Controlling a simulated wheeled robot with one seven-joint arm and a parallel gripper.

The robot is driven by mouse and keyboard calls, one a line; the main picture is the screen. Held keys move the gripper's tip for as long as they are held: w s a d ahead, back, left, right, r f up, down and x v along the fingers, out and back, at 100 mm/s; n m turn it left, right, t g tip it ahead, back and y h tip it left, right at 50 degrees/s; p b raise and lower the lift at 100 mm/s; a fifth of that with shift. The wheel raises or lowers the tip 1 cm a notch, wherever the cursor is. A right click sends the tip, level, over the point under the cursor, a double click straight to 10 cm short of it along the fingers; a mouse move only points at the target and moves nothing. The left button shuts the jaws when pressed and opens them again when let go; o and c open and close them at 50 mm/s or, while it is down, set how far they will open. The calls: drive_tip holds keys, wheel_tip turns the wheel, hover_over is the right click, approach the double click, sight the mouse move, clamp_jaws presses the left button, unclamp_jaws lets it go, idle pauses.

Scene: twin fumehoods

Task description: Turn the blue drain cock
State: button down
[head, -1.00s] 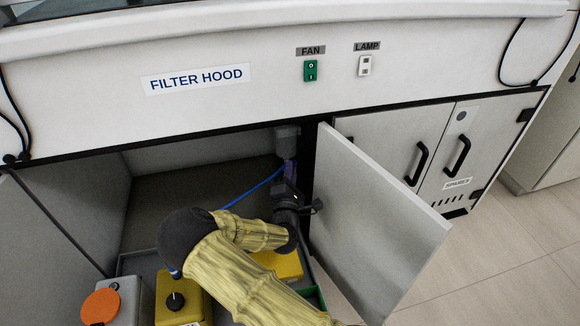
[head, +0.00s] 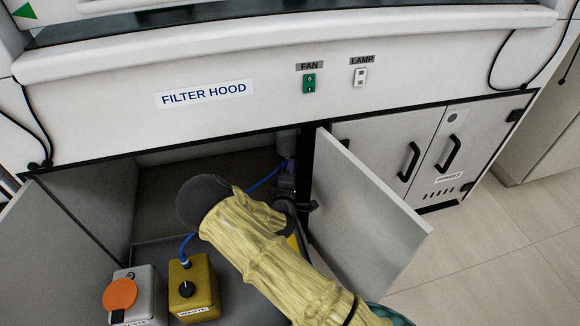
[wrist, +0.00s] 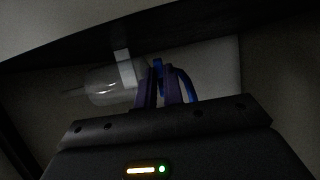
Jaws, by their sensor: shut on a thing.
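The blue drain cock (wrist: 158,64) shows in the wrist view as a small blue piece between the tips of my gripper (wrist: 160,78). The purple-blue fingers are close together and shut on it. Beside it are a white fitting and a clear cup-like vessel (wrist: 103,86). In the head view my gripper (head: 287,168) is inside the open cabinet, under a grey pipe (head: 287,141) by the right-hand door post. The cock itself is too small and covered to make out there.
The open cabinet door (head: 362,207) stands close to the right of my gripper. The floor at the right is clear.

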drive_tip(key=shift+a+f, duration=0.1)
drive_tip(key=c, duration=1.5)
unclamp_jaws()
drive_tip(key=shift+b, duration=0.55)
